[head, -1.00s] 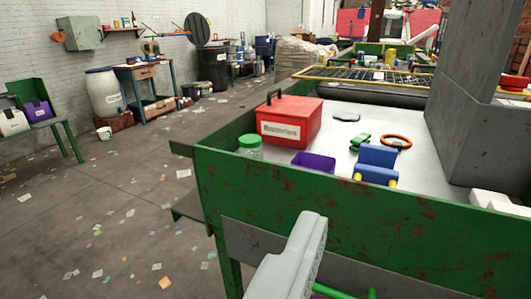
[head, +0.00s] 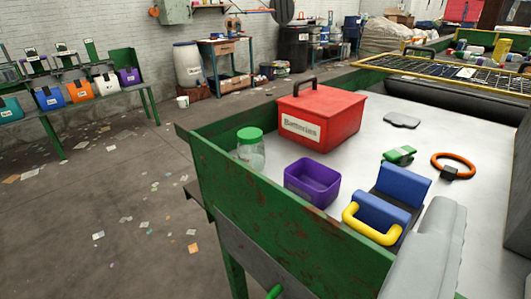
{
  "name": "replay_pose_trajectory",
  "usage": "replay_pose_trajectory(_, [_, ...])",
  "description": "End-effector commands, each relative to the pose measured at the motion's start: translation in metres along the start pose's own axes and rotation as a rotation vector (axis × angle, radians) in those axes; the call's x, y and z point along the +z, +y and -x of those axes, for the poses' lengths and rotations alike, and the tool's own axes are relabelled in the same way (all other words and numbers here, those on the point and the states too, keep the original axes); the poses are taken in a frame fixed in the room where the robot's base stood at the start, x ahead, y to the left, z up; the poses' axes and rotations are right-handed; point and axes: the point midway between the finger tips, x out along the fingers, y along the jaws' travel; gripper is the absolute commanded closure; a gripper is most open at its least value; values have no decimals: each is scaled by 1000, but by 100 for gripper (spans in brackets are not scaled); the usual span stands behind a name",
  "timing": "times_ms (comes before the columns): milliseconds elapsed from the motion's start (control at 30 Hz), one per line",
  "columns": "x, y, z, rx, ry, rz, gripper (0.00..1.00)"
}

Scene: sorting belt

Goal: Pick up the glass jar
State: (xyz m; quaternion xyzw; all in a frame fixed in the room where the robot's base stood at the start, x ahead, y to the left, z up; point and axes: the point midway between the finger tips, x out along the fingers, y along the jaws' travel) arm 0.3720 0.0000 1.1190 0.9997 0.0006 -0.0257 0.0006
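The glass jar (head: 251,150) is clear with a green lid and stands upright in the left corner of the green-walled sorting table. The table's wall hides its lower part. It is left of the red Batteries box (head: 318,115) and behind and left of the purple bin (head: 312,181). A grey part of my arm shows at the lower right, well apart from the jar. My gripper's fingers cannot be made out, so its state does not show.
The green table wall (head: 240,205) stands between me and the jar. A blue object with a yellow handle (head: 372,223), a green item (head: 399,155) and an orange ring (head: 453,163) lie on the table. Coloured bins stand on a bench (head: 95,108) at left. The littered floor between is open.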

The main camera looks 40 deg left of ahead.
Motion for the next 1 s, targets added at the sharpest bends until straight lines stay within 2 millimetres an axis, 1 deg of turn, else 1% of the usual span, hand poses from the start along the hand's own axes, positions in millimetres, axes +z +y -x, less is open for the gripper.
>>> replay_pose_trajectory(367, [8,-16,-29,-54,-83,43,20])
replay_pose_trajectory(567, [16,-32,-52,-109,-149,80,20])
replay_pose_trajectory(667, [21,-44,-67,-153,-192,108,20])
replay_pose_trajectory(767, [30,-63,-87,-217,-245,144,20])
replay_pose_trajectory(867, [39,-88,-108,-299,-298,188,20])
replay_pose_trajectory(1000, [53,-126,-135,-426,-359,247,20])
